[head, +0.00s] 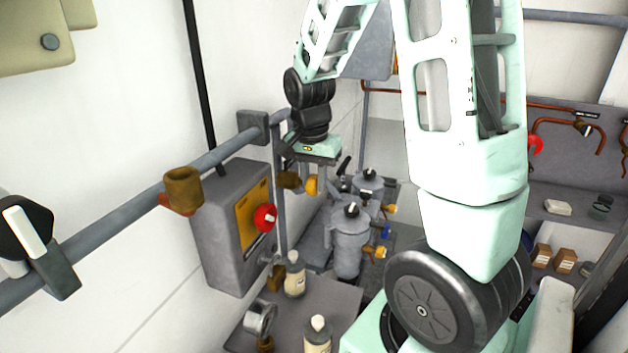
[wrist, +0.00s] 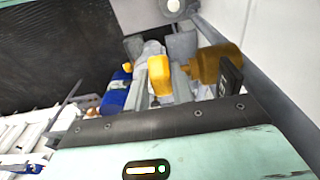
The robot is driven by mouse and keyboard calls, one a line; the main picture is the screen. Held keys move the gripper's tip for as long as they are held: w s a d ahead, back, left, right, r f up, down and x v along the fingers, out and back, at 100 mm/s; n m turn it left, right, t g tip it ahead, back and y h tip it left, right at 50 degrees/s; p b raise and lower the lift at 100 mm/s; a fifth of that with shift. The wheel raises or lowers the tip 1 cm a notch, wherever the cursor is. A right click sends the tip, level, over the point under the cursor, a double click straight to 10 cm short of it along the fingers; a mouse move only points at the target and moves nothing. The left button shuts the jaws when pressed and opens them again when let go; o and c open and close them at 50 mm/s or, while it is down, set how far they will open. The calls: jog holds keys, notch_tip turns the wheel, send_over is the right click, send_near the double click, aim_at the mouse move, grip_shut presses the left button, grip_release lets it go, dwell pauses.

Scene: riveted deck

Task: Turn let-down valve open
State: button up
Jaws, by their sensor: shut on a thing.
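My gripper (head: 317,178) reaches down beside the wall pipe, with its jaws shut on the yellow handle (head: 311,186) of a brass-bodied valve. The brass body (head: 289,180) sits just left of the handle. In the wrist view the yellow handle (wrist: 160,76) stands upright in the picture between the grey fingers, with the brass body (wrist: 219,63) to its right. The fingers partly hide the handle, and its exact turn angle is hard to tell. No label naming the let-down valve is readable.
A grey box with a red knob (head: 265,217) hangs left of the gripper. Grey canisters (head: 348,240) with yellow and blue handles stand below right. Bottles (head: 295,274) and a gauge (head: 260,318) are on the lower bench. A thick pipe (head: 110,217) runs along the left wall.

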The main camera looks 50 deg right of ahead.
dwell(0.3)
jog(key=o, duration=1)
jog(key=r+b, duration=0.1)
jog(key=r, duration=0.4)
jog(key=a+r+b, duration=0.1)
jog(key=r, duration=0.5)
jog(key=a+r, duration=0.1)
jog(key=r, duration=0.5)
jog(key=shift+s+a+r+b, duration=0.1)
jog(key=shift+s+r+b, duration=0.05)
jog(key=shift+s+b, duration=0.25)
